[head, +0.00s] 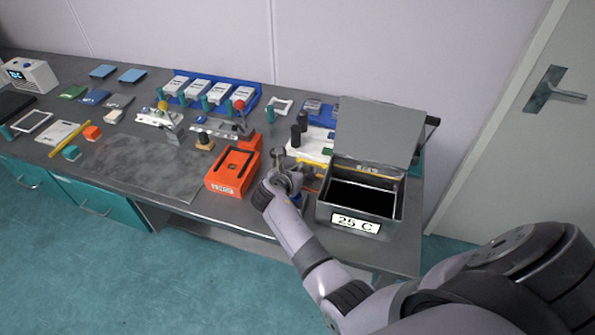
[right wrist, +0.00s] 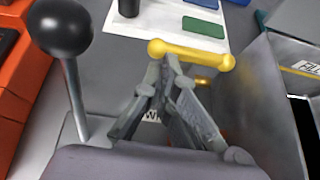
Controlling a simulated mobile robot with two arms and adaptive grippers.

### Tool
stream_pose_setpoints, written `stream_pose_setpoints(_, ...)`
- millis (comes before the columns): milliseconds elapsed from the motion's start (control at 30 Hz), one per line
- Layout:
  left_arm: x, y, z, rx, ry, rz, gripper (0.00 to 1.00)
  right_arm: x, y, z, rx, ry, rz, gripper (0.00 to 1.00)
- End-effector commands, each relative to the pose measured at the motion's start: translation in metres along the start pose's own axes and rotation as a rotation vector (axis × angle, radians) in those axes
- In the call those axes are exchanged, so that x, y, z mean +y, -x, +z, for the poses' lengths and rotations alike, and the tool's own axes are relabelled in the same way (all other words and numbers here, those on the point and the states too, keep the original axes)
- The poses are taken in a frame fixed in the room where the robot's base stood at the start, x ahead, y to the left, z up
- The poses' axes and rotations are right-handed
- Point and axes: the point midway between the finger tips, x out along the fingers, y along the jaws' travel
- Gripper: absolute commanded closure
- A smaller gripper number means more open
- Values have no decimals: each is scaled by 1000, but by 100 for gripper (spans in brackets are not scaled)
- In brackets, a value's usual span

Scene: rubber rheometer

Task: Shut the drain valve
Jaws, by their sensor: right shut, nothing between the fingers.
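The drain valve shows in the right wrist view as a yellow bar handle (right wrist: 190,54) with rounded ends. It lies crosswise beside the left wall of the grey metal bath (head: 345,220), which is labelled 25 C. My right gripper (head: 278,158) is at the bath's left side. In the right wrist view its fingers (right wrist: 168,65) are shut and empty, with the tips at the left half of the yellow handle. I cannot tell whether they touch it. The fingers hide part of what lies below the handle. My left gripper is not in view.
A black ball-topped lever (right wrist: 65,28) stands left of my fingers. An orange device (head: 232,172) is to the left on the bench. The bath's lid (head: 375,130) stands open. A white board (head: 312,140) with black knobs lies behind. A grey mat (head: 145,165) is bare.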

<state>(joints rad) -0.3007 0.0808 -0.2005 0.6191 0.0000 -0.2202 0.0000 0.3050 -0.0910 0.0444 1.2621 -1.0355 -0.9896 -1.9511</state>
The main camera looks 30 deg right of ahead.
Motion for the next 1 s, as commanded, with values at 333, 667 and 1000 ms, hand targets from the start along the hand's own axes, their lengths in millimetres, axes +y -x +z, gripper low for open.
stream_pose_setpoints(333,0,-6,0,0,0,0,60,3,-2,0,1,-27,-46,100)
stream_pose_setpoints(667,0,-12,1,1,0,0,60,6,-4,2,1,-59,-100,100)
stream_pose_setpoints(1000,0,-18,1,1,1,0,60,10,-7,4,0,-103,-174,100)
